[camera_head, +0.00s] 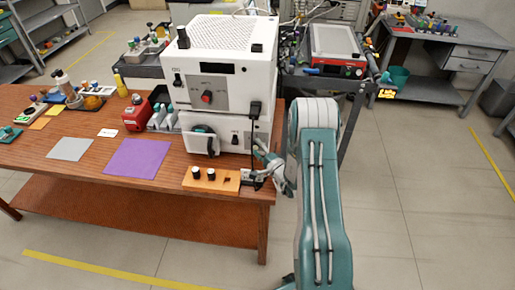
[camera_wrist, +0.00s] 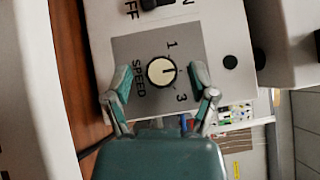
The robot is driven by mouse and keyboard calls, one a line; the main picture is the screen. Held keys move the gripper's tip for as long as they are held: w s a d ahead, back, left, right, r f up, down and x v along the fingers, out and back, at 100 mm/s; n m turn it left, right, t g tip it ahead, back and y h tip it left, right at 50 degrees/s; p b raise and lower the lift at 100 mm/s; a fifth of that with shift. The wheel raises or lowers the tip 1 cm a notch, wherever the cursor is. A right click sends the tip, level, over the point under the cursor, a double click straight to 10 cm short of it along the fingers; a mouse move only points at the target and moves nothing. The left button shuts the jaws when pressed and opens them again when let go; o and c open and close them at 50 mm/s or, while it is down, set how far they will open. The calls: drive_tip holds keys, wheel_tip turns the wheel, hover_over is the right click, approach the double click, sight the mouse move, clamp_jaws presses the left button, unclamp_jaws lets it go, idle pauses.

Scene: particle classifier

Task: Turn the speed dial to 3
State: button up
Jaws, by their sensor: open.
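The speed dial (camera_wrist: 161,71) is a round cream knob on a grey plate (camera_wrist: 127,50) marked SPEED, with 1 and 3 beside it. A thin dark line shows on its face; I cannot tell exactly which mark it points to. My gripper (camera_wrist: 160,77) is open, one finger left and one right of the dial in the wrist view, with a gap to the knob on both sides. In the head view my gripper (camera_head: 258,170) is low at the right side of the white machine (camera_head: 217,75), and the speed dial cannot be made out there.
A black OFF switch (camera_wrist: 155,3) is above the dial in the wrist view, and a black round knob (camera_wrist: 230,62) is to its right.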

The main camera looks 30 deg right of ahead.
clamp_jaws()
drive_tip(key=shift+a+m+t, duration=0.1)
drive_tip(key=shift+m+t, duration=0.5)
drive_tip(key=shift+m, duration=0.1)
drive_tip(key=shift+f, duration=0.1)
unclamp_jaws()
drive_tip(key=v, duration=1.2)
